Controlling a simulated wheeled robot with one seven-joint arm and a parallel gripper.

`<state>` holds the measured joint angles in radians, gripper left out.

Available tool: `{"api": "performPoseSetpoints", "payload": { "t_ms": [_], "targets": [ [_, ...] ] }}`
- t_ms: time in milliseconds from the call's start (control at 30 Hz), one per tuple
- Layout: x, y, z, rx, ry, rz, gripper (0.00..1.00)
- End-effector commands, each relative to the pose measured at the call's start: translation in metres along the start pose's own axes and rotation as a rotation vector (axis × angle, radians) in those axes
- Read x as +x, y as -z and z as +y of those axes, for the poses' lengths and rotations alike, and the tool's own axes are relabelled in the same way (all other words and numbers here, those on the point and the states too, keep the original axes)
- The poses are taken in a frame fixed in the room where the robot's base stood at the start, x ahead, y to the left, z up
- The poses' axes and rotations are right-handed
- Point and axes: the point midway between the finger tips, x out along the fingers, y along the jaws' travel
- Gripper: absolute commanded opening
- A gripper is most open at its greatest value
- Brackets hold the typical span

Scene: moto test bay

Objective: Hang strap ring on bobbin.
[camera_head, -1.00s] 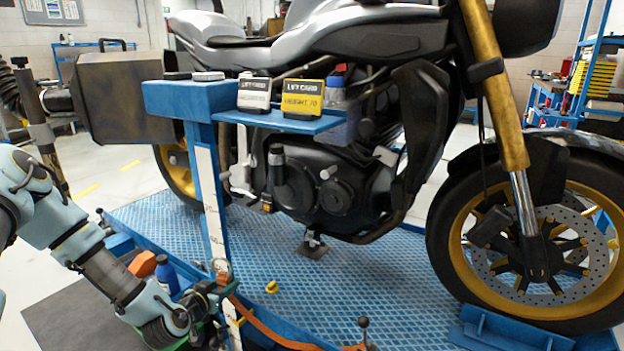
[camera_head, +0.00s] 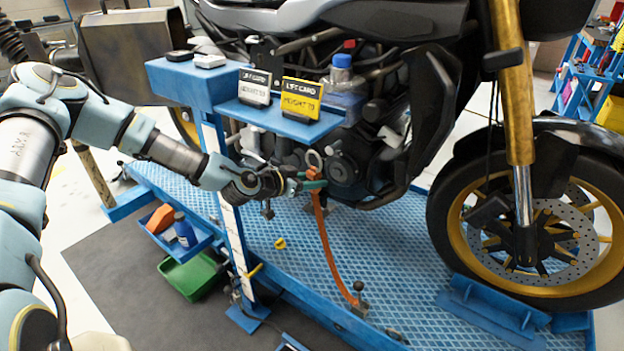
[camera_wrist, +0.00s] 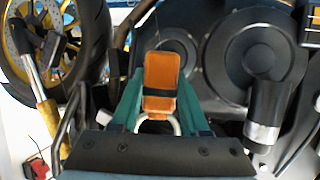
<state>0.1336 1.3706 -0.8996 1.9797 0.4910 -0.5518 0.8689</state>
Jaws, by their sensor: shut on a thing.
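My gripper (camera_head: 312,185), with green fingers, is shut on the orange strap (camera_head: 325,245) beside the motorcycle's engine. The pale strap ring (camera_head: 314,158) stands up just above the fingers. In the wrist view the strap end (camera_wrist: 161,72) lies between the fingers, and part of the ring (camera_wrist: 158,124) shows near the palm. A black cylinder with a silver band (camera_wrist: 265,115), seemingly the bobbin, sticks out from the engine to the right of my gripper in that view. The ring is apart from it. I cannot clearly make out the bobbin in the head view.
The strap runs down to a fitting (camera_head: 358,298) on the blue lift platform (camera_head: 400,235). A blue tray (camera_head: 178,240) and green bin (camera_head: 190,276) are lower left.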

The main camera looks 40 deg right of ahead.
Motion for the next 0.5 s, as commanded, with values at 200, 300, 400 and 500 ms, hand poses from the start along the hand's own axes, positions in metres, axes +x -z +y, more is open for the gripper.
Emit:
{"api": "performPoseSetpoints", "payload": {
  "t_ms": [200,300,400,500],
  "targets": [
    [0.012,0.003,-0.003,-0.001,0.002,0.001,0.0],
    [0.018,0.005,-0.004,-0.001,0.001,0.0,0.0],
    [0.023,0.007,-0.005,0.0,0.001,0.001,0.0],
    [0.028,0.009,-0.007,0.0,0.002,0.002,0.0]
  ]
}}
